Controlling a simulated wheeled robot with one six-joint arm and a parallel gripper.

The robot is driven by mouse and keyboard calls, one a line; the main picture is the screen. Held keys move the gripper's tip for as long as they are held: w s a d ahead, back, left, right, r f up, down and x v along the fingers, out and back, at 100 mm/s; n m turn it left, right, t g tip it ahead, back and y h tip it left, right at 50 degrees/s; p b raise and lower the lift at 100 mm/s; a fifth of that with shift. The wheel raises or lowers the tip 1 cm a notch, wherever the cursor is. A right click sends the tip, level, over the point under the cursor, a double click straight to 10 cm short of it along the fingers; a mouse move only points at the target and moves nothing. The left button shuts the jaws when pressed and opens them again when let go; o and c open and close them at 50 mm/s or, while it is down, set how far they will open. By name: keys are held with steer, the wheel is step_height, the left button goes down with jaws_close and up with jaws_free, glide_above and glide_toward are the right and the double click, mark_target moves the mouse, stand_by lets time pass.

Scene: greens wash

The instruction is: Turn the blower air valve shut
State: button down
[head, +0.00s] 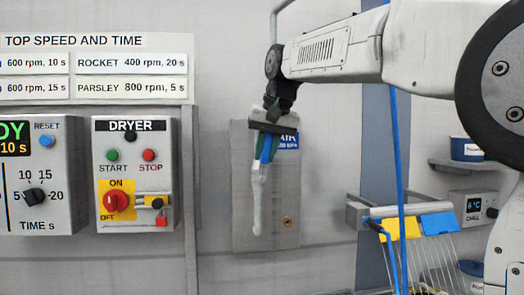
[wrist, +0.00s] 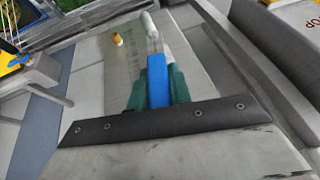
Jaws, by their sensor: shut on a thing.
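The blower air valve is on a grey wall panel (head: 240,185) with a blue AIR label (head: 288,142), partly hidden behind my gripper. Its blue handle (head: 266,148) points roughly up and down in the head view. My gripper (head: 270,145) comes from above and is shut on this handle. In the wrist view the blue handle (wrist: 157,82) sits between the green fingertips (wrist: 158,88) of my gripper. A pale pipe-like part (head: 258,200) hangs below the handle; its rounded end (wrist: 149,24) shows in the wrist view. The valve's body is hidden.
A brass-coloured fitting (head: 288,221) is low on the panel. Left is the DRYER box (head: 135,175) with a red switch (head: 116,201). Right is a rack (head: 400,212) with yellow and blue tags, and a blue hose (head: 402,180) hangs in front.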

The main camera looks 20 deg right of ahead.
steer(key=shift+s+d+f+m+t+y, duration=0.2)
steer(key=shift+d+f+m+t+y, duration=0.7)
steer(key=shift+y, duration=1.45)
steer(key=shift+s+d+f+m+t+y, duration=0.2)
steer(key=shift+d+f+m+t+y, duration=0.3)
steer(key=shift+d+f+t+y, duration=1.25)
steer(key=shift+s+d+f+m+g+y, duration=0.2)
steer(key=shift+f+m+y, duration=0.6)
steer(key=shift+y, duration=2.1)
steer(key=shift+f+t, duration=0.15)
steer(key=shift+t, duration=0.1)
steer(key=c, duration=1.3)
jaws_free()
steer(key=shift+d, duration=0.1)
steer(key=v, duration=0.7)
steer(key=shift+s+d, duration=0.2)
steer(key=shift+d, duration=0.1)
